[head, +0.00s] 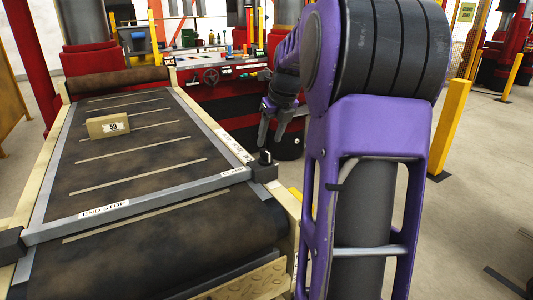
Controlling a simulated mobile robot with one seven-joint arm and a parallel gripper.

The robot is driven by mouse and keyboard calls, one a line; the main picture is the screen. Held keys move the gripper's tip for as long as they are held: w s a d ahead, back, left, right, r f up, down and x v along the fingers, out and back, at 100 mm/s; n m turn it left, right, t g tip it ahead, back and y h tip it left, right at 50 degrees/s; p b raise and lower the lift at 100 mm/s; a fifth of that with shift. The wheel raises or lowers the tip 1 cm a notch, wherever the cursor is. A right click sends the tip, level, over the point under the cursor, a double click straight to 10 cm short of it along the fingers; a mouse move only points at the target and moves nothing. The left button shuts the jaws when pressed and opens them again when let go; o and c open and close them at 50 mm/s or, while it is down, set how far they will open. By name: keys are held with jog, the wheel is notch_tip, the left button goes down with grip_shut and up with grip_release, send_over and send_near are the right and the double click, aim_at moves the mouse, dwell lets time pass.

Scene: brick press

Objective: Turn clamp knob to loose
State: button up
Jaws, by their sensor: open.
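The clamp knob (266,157) is small and dark with a light mark on top. It sits on the dark block at the right end of the grey end stop bar (140,204), beside the conveyor's right rail. Small labels lie on the rail and bar near it, too small to read surely. My gripper (272,133) points down just above and slightly behind the knob in the picture. Its fingers are apart and hold nothing. I see no contact with the knob, though the exact gap is hard to judge.
The conveyor (140,140) carries a tan brick marked 50 (108,126), well left of the knob. A bench with a handwheel (211,76) stands behind. A yellow post (450,128) stands on the right, with open floor around it.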

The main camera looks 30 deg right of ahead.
aim_at(266, 151)
jog(key=x, duration=0.5)
jog(key=shift+w+f+b, duration=0.1)
jog(key=shift+f+b, duration=0.15)
jog(key=shift+b, duration=0.1)
grip_shut()
